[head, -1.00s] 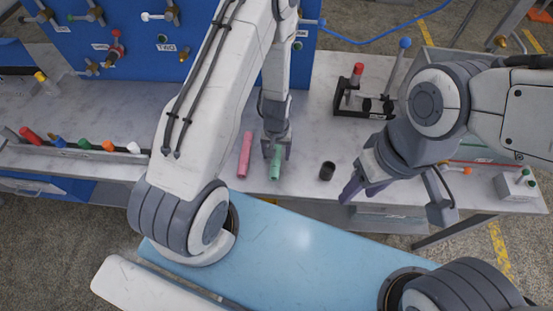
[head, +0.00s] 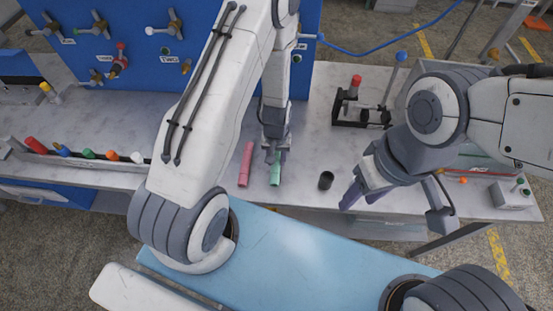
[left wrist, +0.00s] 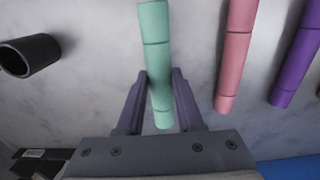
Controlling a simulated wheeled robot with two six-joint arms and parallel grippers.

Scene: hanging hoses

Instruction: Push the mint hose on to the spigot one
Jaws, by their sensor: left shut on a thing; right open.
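The mint hose (head: 275,176) lies on the grey bench near its front edge, and it also shows in the left wrist view (left wrist: 155,45). My left gripper (left wrist: 160,85) is shut on it close to one end, with a finger on each side; in the head view the gripper (head: 275,154) is pointed down at the bench. My right gripper (head: 358,198) is open and empty over the bench's front edge. The blue board (head: 225,55) carries several spigots; one label reads TWO. A label right of my left arm (head: 300,46) is too small to read, so I cannot tell which is spigot one.
A pink hose (head: 246,164) lies just left of the mint one. A purple hose (left wrist: 298,55) lies beyond it in the wrist view. A black cup-like cylinder (head: 326,180) stands to the right. A black fixture (head: 360,112) stands behind. A rack (head: 80,160) of coloured pieces lies at left.

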